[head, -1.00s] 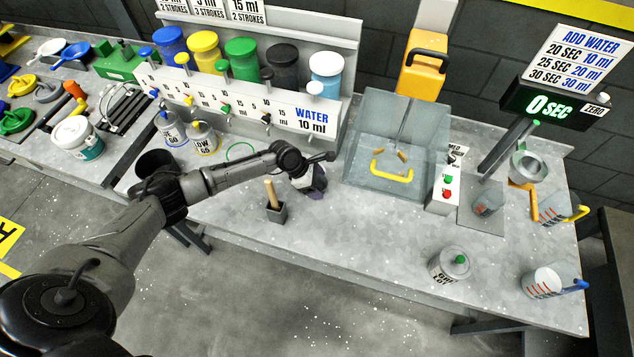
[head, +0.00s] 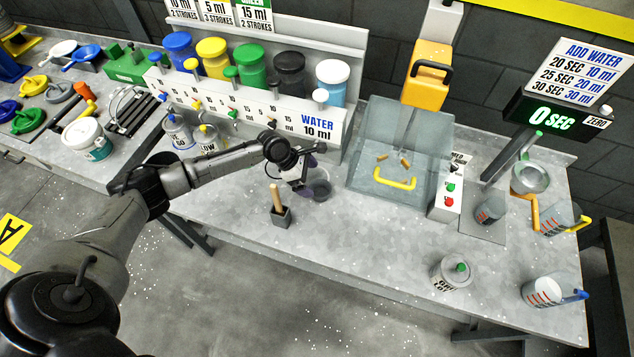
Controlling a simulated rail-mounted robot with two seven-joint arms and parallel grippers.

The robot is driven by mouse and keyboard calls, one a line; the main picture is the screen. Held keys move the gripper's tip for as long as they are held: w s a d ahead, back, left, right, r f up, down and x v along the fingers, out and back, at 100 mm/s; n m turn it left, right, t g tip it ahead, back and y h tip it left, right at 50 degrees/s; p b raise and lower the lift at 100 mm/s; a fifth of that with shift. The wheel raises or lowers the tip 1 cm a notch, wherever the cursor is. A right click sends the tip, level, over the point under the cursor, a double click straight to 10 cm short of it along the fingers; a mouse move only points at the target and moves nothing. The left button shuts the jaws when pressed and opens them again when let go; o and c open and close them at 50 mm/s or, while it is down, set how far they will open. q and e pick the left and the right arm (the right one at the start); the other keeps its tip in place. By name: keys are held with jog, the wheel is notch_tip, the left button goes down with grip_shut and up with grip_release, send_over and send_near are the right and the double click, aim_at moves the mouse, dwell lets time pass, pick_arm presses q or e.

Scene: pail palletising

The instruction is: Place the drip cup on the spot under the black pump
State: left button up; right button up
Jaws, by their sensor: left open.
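A small dark grey see-through cup (head: 321,189), which looks like the drip cup, stands upright on the bench in front of the white dispenser panel. My left gripper (head: 306,178) is open at the cup's left side; I cannot tell whether a finger touches it. The black pump's jar (head: 289,72) is in the back row, with its black tap (head: 271,124) on the panel below. The spot under that tap is hidden behind my left wrist. My right gripper is not in view.
A clear-walled box with a yellow handle (head: 395,183) is to the right. The bench's front middle is clear.

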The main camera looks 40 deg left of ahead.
pick_arm(q)
jog(key=shift+p+v, duration=0.3)
jog(key=shift+v, duration=2.2)
